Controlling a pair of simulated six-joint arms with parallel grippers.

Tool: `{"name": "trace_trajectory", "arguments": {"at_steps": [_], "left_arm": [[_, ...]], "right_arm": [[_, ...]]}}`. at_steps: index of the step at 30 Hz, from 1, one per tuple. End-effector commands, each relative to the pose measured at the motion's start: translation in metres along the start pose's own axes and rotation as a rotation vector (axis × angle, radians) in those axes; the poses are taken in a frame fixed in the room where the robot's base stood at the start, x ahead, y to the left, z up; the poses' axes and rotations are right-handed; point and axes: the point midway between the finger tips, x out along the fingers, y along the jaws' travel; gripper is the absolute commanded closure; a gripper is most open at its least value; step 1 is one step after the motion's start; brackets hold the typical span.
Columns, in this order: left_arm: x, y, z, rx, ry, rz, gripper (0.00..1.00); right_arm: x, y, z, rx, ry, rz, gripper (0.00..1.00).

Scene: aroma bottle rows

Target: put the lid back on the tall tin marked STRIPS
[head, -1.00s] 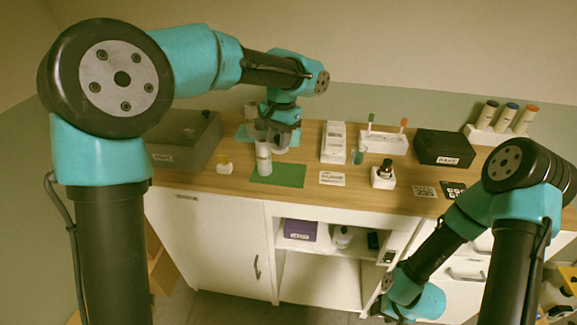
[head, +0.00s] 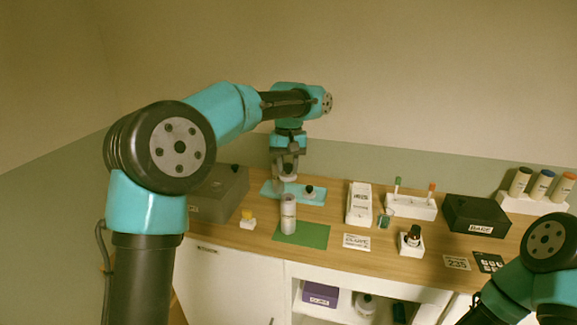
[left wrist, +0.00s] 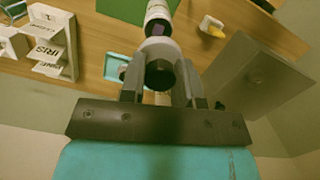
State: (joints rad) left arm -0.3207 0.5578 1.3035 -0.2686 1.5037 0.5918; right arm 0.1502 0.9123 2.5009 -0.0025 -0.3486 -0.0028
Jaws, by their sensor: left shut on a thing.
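A tall pale tin (head: 288,214) with a label stands upright on the green mat (head: 314,236); its print is too small to read. It also shows in the left wrist view (left wrist: 158,12), with something purple at its mouth. My left gripper (head: 287,172) is shut on a pale round lid (left wrist: 158,47) with a dark knob. The lid is above and behind the tin in the head view, apart from it, over the teal mat (head: 316,200). My right gripper is out of the head view.
A small dark-knobbed piece (head: 309,190) sits on the teal mat. A grey box (head: 222,190) and a small yellow-topped item (head: 247,219) are at the left. A white IRIS box (head: 358,203), test-tube rack (head: 412,208) and black box (head: 476,216) stand at the right.

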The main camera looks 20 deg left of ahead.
Motion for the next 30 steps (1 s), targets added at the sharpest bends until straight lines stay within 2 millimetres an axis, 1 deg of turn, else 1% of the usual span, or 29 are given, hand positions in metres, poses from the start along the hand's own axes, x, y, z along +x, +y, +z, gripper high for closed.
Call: {"name": "trace_trajectory", "arguments": {"at_steps": [7,21,30], "left_arm": [[0.014,0.0,-0.002,0.0,-0.001,-0.001,0.92],[0.05,0.0,-0.006,0.001,-0.001,-0.002,0.92],[0.061,0.0,-0.007,0.001,0.0,-0.001,0.92]], "right_arm": [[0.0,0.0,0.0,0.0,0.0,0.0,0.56],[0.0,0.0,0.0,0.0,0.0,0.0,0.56],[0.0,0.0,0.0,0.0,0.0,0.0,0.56]]}}
